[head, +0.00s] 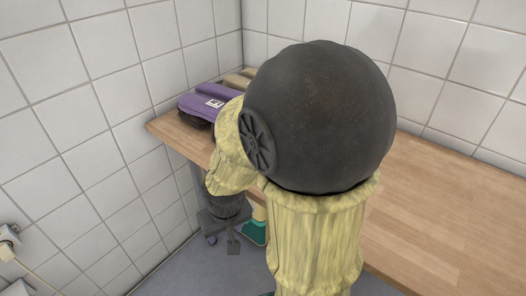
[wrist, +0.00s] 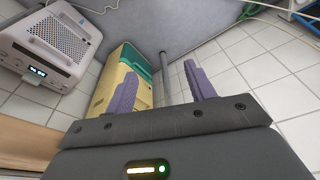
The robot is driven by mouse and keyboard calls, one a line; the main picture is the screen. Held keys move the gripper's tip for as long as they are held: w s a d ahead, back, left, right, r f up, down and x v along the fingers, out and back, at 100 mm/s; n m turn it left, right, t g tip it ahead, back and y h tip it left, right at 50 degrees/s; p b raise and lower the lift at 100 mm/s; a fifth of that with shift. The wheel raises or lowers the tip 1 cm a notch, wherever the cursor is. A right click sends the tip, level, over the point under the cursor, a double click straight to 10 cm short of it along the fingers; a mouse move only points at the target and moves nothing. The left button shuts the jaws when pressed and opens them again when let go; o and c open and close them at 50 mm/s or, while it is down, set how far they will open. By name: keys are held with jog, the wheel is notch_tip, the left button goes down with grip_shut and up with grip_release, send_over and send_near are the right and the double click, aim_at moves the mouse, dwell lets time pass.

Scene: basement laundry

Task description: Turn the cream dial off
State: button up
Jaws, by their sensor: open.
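I cannot make out a cream dial in either view. My gripper (wrist: 160,78) shows in the wrist view with its two purple fingers wide apart and nothing between them. In the head view my gripper (head: 222,243) is small and points down beside the left end of the wooden worktop, partly below its edge. My own arm covers much of the middle of that view. A white appliance (wrist: 45,50) with a perforated panel and a small lit display is at the upper left of the wrist view. No cream dial is clear on it.
A yellow and teal box (wrist: 118,75) stands beyond the left finger. A purple object (head: 203,106) lies on the wooden worktop (head: 450,225) near the tiled corner. A pale wall fitting with a cord (head: 9,241) is at the far left. The worktop's right part is clear.

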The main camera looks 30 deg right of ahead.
notch_tip(320, 180, down, 11)
jog(key=w+d+m+g+b, duration=0.2)
jog(key=m+b, duration=0.1)
jog(key=b, duration=0.1)
jog(key=w+d+f+m+g+h, duration=0.1)
jog(key=w+d+f+m+h, duration=0.2)
jog(key=d+f+m+h, duration=0.7)
jog(key=w+d+r+t+h, duration=0.3)
jog(key=w+d+r+h, duration=0.1)
jog(key=w+d+r, duration=0.3)
jog(key=w+a+r+t+h, duration=0.1)
jog(key=w+a+r+t, duration=0.1)
jog(key=w+t, duration=0.1)
jog(key=w+a+r+n+t+h, duration=0.1)
jog(key=w+a+r+t, duration=0.1)
jog(key=w, duration=0.4)
jog(key=shift+w+a+r+t, duration=0.25)
jog(key=shift+a+r+t, duration=0.15)
jog(key=shift+a+r, duration=0.35)
jog(key=shift+d+r, duration=0.1)
jog(key=shift+d, duration=0.1)
